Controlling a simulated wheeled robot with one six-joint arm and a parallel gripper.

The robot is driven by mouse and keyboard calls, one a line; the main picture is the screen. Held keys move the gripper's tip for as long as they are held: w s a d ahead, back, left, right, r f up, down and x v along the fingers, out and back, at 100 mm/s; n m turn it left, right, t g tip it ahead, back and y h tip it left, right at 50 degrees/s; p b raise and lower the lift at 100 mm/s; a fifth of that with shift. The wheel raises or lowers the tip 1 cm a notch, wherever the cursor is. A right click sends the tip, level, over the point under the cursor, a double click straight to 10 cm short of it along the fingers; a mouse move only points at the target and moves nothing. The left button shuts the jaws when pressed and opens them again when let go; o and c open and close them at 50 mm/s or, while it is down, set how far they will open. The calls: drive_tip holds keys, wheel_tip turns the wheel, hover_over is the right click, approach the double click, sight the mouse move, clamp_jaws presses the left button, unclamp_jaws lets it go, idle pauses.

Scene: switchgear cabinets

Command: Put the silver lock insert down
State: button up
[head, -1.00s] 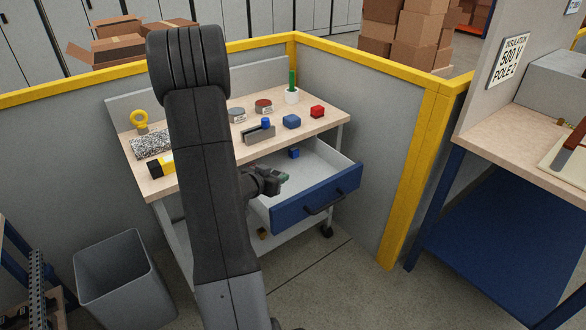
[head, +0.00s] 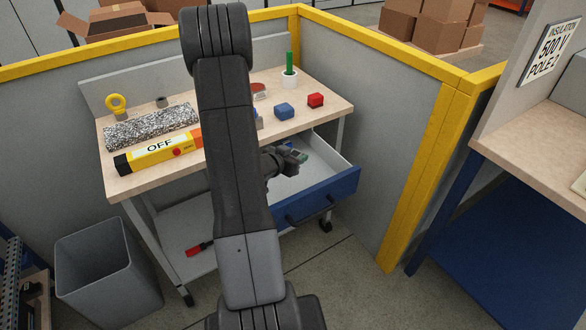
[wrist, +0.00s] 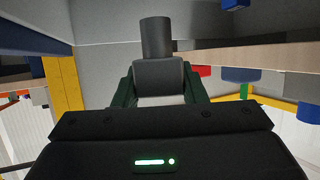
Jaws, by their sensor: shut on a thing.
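My gripper (head: 298,157) is at the open drawer (head: 338,189) of the workbench, over its inside in the head view; its height above the drawer floor is hard to tell. In the wrist view my gripper (wrist: 160,88) is shut on the silver lock insert (wrist: 158,38), a grey block with a round cylinder standing out beyond the fingertips. Dark green fingers flank the block on both sides. In the head view the insert is too small to make out. My arm hides part of the bench top and the drawer's left side.
A grey bin (head: 105,270) stands at left.

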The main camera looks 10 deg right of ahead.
drive_tip(key=shift+f, duration=2.55)
drive_tip(key=shift+f+b, duration=0.6)
drive_tip(key=shift+b, duration=0.1)
drive_tip(key=o, duration=1)
drive_tip(key=shift+o, duration=0.2)
drive_tip(key=shift+r+p, duration=0.45)
drive_tip(key=v, duration=0.7)
drive_tip(key=shift+s+r, duration=0.25)
